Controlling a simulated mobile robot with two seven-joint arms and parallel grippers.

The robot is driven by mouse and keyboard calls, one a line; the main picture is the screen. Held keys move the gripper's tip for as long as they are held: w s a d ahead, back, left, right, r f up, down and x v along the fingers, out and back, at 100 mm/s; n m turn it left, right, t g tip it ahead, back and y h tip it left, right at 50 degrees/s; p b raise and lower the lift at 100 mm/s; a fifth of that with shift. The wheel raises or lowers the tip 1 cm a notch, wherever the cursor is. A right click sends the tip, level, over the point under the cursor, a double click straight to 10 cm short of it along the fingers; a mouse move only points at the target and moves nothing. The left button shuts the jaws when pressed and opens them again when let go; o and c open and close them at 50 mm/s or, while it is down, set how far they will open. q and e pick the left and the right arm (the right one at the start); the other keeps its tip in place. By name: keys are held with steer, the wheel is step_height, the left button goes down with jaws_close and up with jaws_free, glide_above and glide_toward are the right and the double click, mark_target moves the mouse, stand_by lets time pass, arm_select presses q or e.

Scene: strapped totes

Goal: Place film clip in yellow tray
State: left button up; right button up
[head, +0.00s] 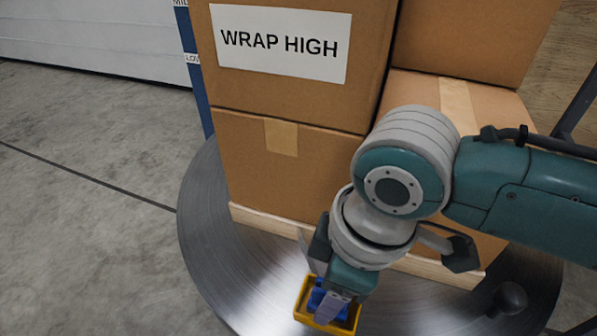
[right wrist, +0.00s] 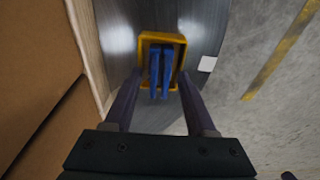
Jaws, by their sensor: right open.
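The yellow tray (head: 345,328) is on the round metal turntable, at the bottom of the head view. It also shows in the right wrist view (right wrist: 178,40). The blue film clip (head: 316,297) is at the tray, partly hidden by my gripper. In the right wrist view the clip (right wrist: 155,70) shows two blue prongs inside the tray's outline, their near ends overlapping its near rim. My right gripper (right wrist: 158,80) is open, with its fingers apart on either side of the clip and not touching it. In the head view this gripper (head: 331,304) points down over the tray. My left gripper is out of view.
Stacked cardboard boxes (head: 295,85), one labelled WRAP HIGH, stand on a wooden pallet (head: 265,222) close behind the tray. A dark knob (head: 508,298) is at the turntable's right. A small white square (right wrist: 207,64) lies beside the tray. The concrete floor (head: 90,220) at left is clear.

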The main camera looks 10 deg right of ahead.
step_height(320, 180, up, 11)
steer(key=d+p, duration=0.1)
steer(key=p, duration=0.8)
steer(key=s+a+r+m+t+y, duration=0.1)
steer(key=s+a+r+m+y, duration=0.15)
steer(key=s, duration=0.25)
steer(key=s+d+r+m+t+h, duration=0.1)
steer(key=s+d+r+m+h, duration=0.3)
steer(key=s+d+m, duration=0.3)
steer(key=d, duration=0.4)
steer(key=shift+t, duration=0.3)
steer(key=shift+s+a, duration=0.1)
